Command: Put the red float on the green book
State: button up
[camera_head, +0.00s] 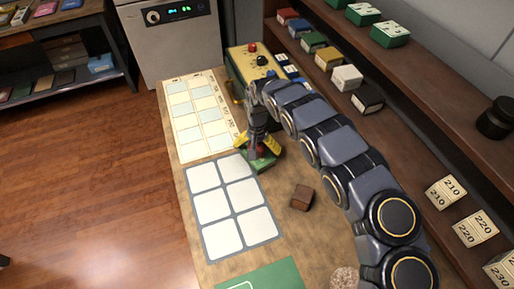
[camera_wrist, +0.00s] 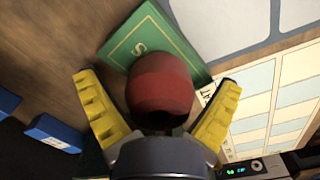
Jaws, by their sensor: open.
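The red float (camera_wrist: 162,85) is between the two yellow fingers of my open gripper (camera_wrist: 160,110) in the wrist view, with a gap on both sides. The float overlaps the green book (camera_wrist: 140,40), which bears a pale letter and border. In the head view the green book (camera_head: 266,163) lies on the wooden counter beneath my gripper (camera_head: 257,143). A bit of the red float (camera_head: 261,153) shows there, and it appears to sit on the book. My fingers hide much of the float, so the contact is not clear.
A grey board with white squares (camera_head: 212,206) and a cream chart (camera_head: 186,128) lie left of the book. A brown block (camera_head: 302,198) stands nearer on the counter. A yellow box with knobs (camera_head: 241,62) stands behind; shelves with small boxes (camera_head: 347,77) line the right.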

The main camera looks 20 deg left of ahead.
notch_tip(320, 180, up, 11)
jog(key=shift+r, duration=0.6)
jog(key=shift+d, duration=0.1)
jog(key=d+r+m+h, duration=0.2)
jog(key=d+r, duration=0.6)
jog(key=d, duration=0.5)
jog(key=s+d+r+m, duration=0.1)
jog(key=s+d+r, duration=0.2)
jog(key=d, duration=0.3)
jog(key=s+d+r, duration=0.3)
jog(key=d+r, duration=0.1)
jog(key=d, duration=0.1)
jog(key=s+d+y, duration=0.1)
jog(key=s+d, duration=0.2)
jog(key=s, duration=0.9)
jog(key=s+d+g, duration=0.1)
jog(key=s+d, duration=0.2)
jog(key=s, duration=1)
jog(key=shift+d+r+n+g+y, duration=0.25)
jog(key=shift+d+n+g+y, duration=0.05)
jog(key=shift+d+n+y, duration=0.1)
